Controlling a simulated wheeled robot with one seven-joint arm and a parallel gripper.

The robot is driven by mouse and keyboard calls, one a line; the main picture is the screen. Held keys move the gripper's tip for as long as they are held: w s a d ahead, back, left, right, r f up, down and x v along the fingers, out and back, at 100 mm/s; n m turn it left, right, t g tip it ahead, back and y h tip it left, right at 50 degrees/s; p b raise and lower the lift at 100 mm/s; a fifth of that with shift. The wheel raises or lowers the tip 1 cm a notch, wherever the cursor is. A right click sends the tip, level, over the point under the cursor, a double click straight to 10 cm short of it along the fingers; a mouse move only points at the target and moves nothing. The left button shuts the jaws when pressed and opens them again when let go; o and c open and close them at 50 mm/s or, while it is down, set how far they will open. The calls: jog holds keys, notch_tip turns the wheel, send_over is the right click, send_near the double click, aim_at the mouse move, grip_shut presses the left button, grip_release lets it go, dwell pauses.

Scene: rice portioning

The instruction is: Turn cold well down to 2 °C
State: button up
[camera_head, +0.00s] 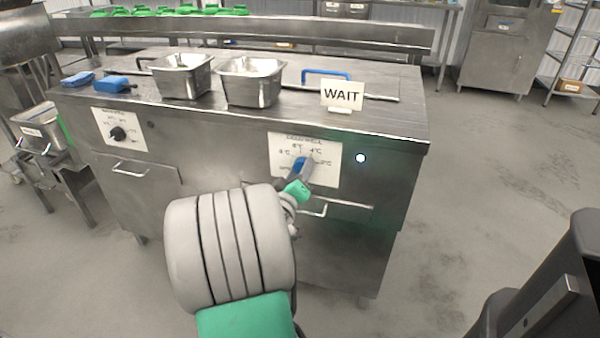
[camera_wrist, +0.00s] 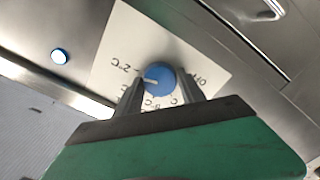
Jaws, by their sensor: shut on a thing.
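The cold well dial plate (camera_head: 318,173) is white, on the front of the steel counter, with marks around a blue knob (camera_head: 299,164). In the wrist view the blue knob (camera_wrist: 161,79) sits between the two fingers of my gripper (camera_wrist: 158,92), which is shut on it. The knob's white pointer line faces left in that view, close to the 2 °C mark and slightly below it. Whether it lines up exactly I cannot tell. In the head view my gripper (camera_head: 298,186) hides the lower part of the knob and dial.
A lit indicator (camera_head: 361,158) is right of the dial. A WAIT sign (camera_head: 342,95) stands on the counter top, with two steel pans (camera_head: 252,82) further left. A black knob (camera_head: 118,133) is on the left panel. A drawer handle (camera_head: 314,212) juts out below the dial.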

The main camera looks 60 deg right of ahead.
jog(key=o, duration=1.4)
jog(key=shift+c, duration=0.2)
jog(key=shift+a, duration=0.15)
jog(key=s+a, duration=0.1)
jog(key=a, duration=0.6)
jog(key=shift+s+a, duration=0.15)
jog(key=shift+a, duration=0.1)
